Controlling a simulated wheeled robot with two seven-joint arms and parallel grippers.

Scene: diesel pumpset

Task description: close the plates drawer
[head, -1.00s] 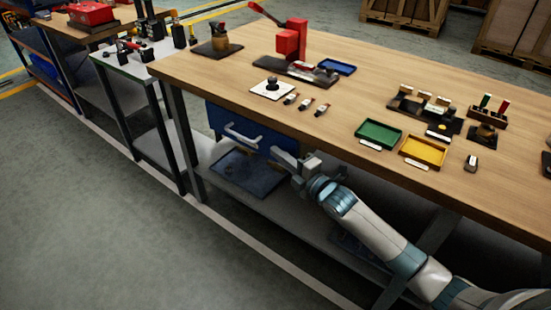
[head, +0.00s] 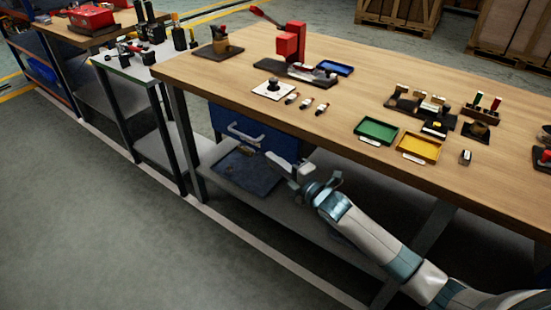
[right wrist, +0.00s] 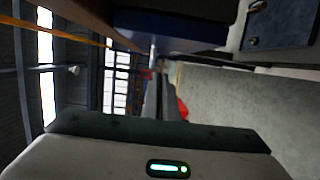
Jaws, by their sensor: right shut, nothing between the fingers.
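A blue drawer (head: 228,117) with a pale bar handle (head: 245,134) hangs under the near left part of the wooden workbench. From this angle I cannot tell how far it stands out. My right gripper (head: 276,162) is shut and empty, in front of and just right of the drawer's lower right part, below the bench top. In the right wrist view, the fingers (right wrist: 160,100) lie together at the middle, and a dark blue surface (right wrist: 180,30), likely the drawer, is above them. I cannot tell whether they touch it. My left gripper is not in view.
A dark blue tray (head: 240,175) lies on the grey lower shelf (head: 300,220) below the drawer. The workbench top (head: 330,110) holds a red press (head: 292,42), a green tray (head: 376,132) and a yellow tray (head: 420,147). The floor in front is clear.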

